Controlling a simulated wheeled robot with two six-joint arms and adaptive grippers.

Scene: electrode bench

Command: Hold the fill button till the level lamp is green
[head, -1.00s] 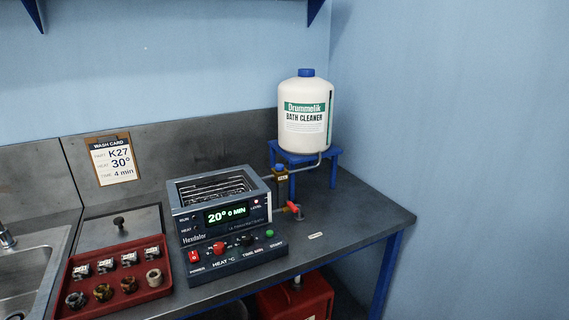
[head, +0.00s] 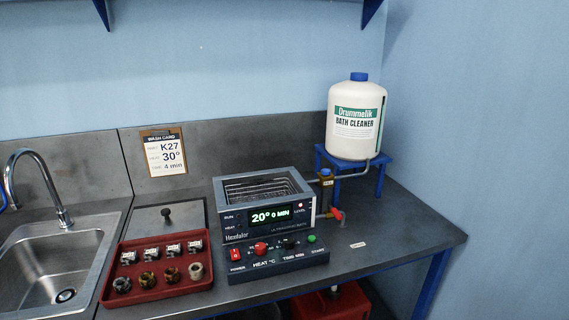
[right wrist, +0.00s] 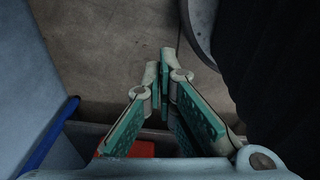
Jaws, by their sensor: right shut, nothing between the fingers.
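The fill button (head: 325,172) is a small blue cap on a dark, yellow-labelled valve body between the bath and the cleaner bottle. The ultrasonic bath (head: 262,195) has a wire basket inside, and its display reads 20° 0 MIN. The level lamp (head: 300,205), at the right of the display, glows reddish, not green. My right gripper (right wrist: 160,67) is shut and empty in the right wrist view, above the floor and away from the bench top. Neither gripper shows in the head view.
A white bottle of bath cleaner (head: 357,115) stands on a blue stand (head: 378,163). A red-handled tap (head: 337,215) sticks out beside the bath. A red tray (head: 150,297) of parts and a sink (head: 40,262) are left. The bench's right front is mostly clear.

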